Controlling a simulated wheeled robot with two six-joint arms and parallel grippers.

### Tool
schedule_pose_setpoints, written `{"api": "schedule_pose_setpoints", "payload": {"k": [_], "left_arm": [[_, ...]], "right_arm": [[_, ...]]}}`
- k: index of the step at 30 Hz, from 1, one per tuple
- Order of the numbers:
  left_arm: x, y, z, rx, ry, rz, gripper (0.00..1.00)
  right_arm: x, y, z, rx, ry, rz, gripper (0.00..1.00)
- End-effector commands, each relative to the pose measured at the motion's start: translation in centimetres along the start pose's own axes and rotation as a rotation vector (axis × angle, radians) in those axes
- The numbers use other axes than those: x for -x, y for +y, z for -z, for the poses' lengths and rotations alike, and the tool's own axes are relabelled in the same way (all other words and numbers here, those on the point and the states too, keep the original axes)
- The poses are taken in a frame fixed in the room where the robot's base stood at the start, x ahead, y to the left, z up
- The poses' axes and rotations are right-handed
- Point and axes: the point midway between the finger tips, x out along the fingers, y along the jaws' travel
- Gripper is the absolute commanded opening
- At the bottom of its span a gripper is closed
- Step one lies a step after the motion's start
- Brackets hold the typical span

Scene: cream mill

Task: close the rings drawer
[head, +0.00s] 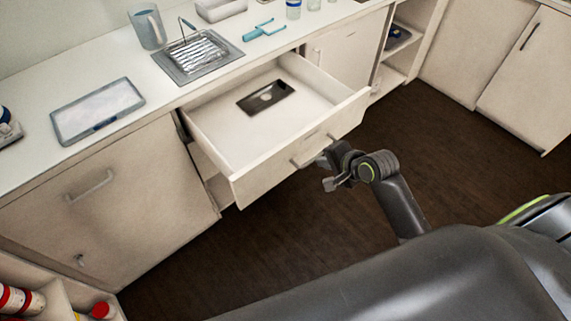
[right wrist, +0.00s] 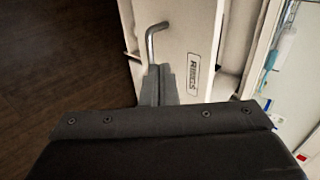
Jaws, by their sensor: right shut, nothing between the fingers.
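The rings drawer (head: 228,143) is pulled out of the counter front in the head view. Its front panel bears a bar handle (head: 309,152) and faces the dark floor. In the right wrist view the drawer front (right wrist: 190,35) shows a label reading RINGS (right wrist: 193,73) and the metal handle (right wrist: 153,38). My right gripper (head: 327,172) is at the drawer front, close to the handle. In the right wrist view its fingers (right wrist: 158,84) are shut together by the end of the handle, with nothing between them. Whether they touch the drawer is unclear. My left gripper is not in view.
A dark flat piece (head: 265,97) lies inside the drawer. The counter above holds a metal rack tray (head: 197,56), a jug (head: 147,27) and a flat framed tray (head: 97,110). A closed cupboard door (head: 110,205) is left of the drawer. Open floor (head: 470,150) lies to the right.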

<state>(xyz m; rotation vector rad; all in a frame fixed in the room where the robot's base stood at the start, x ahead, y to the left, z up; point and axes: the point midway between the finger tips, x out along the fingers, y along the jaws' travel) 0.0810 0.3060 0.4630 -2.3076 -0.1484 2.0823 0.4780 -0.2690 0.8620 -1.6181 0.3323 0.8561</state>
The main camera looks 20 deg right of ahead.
Motion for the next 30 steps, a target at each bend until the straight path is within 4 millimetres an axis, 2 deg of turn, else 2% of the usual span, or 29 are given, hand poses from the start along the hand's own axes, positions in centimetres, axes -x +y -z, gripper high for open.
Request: {"api": "schedule_pose_setpoints", "payload": {"k": [5, 11, 21, 30], "left_arm": [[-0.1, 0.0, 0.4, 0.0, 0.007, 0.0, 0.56], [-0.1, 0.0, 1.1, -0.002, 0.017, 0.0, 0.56], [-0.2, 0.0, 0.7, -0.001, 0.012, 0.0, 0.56], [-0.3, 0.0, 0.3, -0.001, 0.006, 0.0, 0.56]], "right_arm": [[-0.2, -0.7, -0.3, -0.014, -0.009, 0.011, 0.0], [-2.9, -0.7, -0.3, -0.015, -0.008, 0.009, 0.0], [-7.9, -0.7, -0.3, -0.012, -0.007, 0.009, 0.0], [-9.6, -0.7, -0.3, -0.011, -0.006, 0.009, 0.0]]}}
